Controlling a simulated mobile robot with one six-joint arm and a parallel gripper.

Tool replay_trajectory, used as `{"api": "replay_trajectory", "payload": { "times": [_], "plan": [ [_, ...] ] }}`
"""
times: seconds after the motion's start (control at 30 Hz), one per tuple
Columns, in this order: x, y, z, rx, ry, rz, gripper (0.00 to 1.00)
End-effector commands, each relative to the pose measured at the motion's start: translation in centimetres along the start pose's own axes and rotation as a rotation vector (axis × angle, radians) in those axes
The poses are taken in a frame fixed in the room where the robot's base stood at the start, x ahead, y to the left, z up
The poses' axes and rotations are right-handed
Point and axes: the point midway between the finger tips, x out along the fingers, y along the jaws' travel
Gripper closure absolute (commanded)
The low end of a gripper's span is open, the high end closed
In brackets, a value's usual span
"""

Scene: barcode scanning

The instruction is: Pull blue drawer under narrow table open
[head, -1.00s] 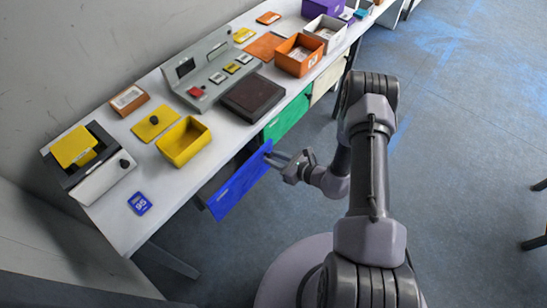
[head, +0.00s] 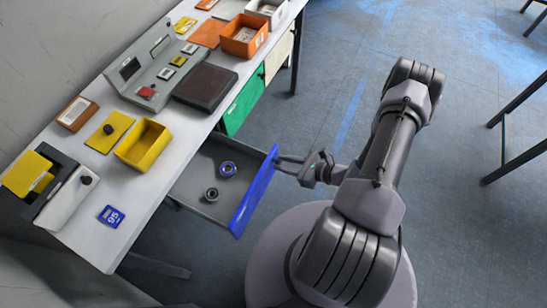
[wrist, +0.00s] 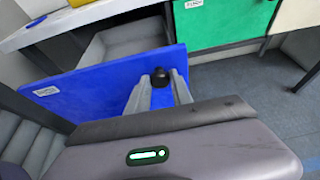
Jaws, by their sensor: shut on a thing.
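The blue drawer (head: 255,192) under the narrow table (head: 185,185) stands well out from the table, and its grey inside shows. My gripper (head: 279,160) is at the upper edge of the drawer's blue front. In the wrist view my gripper (wrist: 159,82) is shut on the black knob (wrist: 160,77) of the blue front (wrist: 100,85), with one finger on each side.
A closed green drawer front (head: 243,104) is beside the blue one. On the tabletop are a yellow bin (head: 143,145), an orange bin (head: 244,36), a grey console (head: 150,80) and a blue tag (head: 111,216). Open floor (head: 330,120) lies to the right.

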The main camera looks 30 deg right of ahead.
Motion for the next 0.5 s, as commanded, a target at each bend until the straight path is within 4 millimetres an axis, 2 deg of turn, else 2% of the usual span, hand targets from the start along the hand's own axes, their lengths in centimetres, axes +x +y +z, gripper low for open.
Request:
{"api": "replay_trajectory", "payload": {
  "times": [0.2,0.5],
  "plan": [
    [-0.71,0.02,-0.30,-0.001,0.000,0.001,1.00],
    [-0.72,0.03,-0.31,-0.001,0.000,0.001,1.00]
  ]
}}
